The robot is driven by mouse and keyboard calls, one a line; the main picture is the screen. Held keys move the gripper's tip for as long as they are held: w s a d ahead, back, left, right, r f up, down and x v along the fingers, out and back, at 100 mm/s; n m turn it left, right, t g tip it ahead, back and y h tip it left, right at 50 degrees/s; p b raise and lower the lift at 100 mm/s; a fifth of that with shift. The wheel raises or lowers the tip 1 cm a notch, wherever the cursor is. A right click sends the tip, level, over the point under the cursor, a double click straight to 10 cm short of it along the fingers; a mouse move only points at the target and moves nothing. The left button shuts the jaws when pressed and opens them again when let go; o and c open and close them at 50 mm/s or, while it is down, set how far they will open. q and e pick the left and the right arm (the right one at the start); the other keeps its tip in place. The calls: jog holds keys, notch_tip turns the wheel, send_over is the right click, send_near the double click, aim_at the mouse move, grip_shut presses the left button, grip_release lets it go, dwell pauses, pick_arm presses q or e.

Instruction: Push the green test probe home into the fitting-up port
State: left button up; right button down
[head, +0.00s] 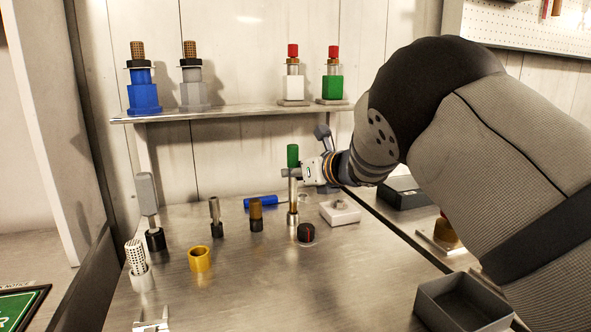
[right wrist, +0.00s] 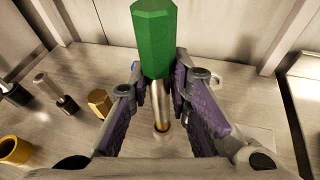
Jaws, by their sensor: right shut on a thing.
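The green test probe (head: 292,155) stands upright over the bench, with a green hexagonal head and a silver shaft. It also shows in the right wrist view (right wrist: 153,38). My right gripper (head: 303,173) is shut on its shaft just below the green head, with a purple-lined finger on each side. The shaft's brass lower end meets a small round fitting on the bench, which looks like the port (right wrist: 161,131). The tip seems to be in it, but how deep I cannot tell. My left gripper is not in view.
A black knob (head: 306,233) and a white block (head: 340,212) stand close by the probe. Brass and dark fittings (head: 256,213), a blue cylinder (head: 260,201) and a gold ring (head: 200,259) are to the left. A shelf (head: 230,112) runs behind; an open grey bin (head: 462,303) is front right.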

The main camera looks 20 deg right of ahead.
jog(key=shift+f, duration=1.15)
jog(key=c, duration=1.4)
grip_release()
jog(key=shift+s, duration=0.1)
jog(key=v, duration=1.2)
